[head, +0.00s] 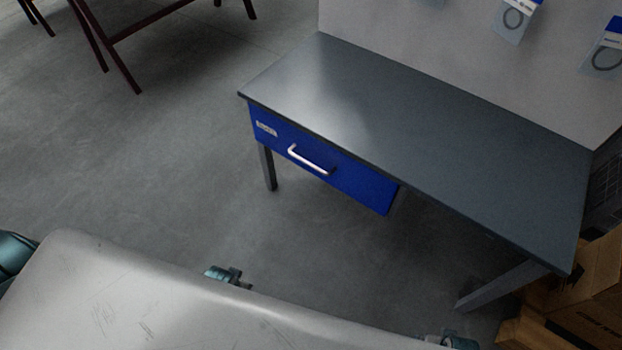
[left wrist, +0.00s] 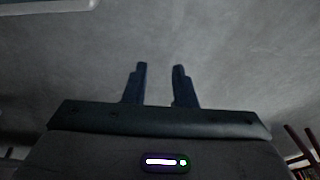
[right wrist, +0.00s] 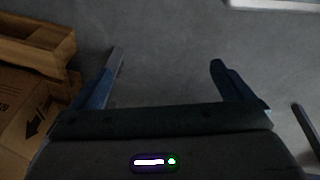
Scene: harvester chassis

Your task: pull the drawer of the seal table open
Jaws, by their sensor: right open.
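The seal table (head: 400,130) has a dark grey top and stands at the centre right of the head view. Its blue drawer (head: 350,188) hangs under the left part of the front edge and looks closed, its front level with the table edge. A pale bar handle (head: 311,164) crosses the drawer front. My left gripper (left wrist: 158,72) is partly open and empty, with bare floor beyond its fingers. My right gripper (right wrist: 168,62) is wide open and empty over the floor. Neither wrist view shows the drawer or handle, and neither gripper is clearly seen in the head view.
Cardboard boxes (head: 580,310) stand by the table's right leg; boxes (right wrist: 25,105) also show at the left of the right wrist view. Dark red trestle legs (head: 115,60) stand at the upper left. The floor (head: 190,190) before the drawer is clear.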

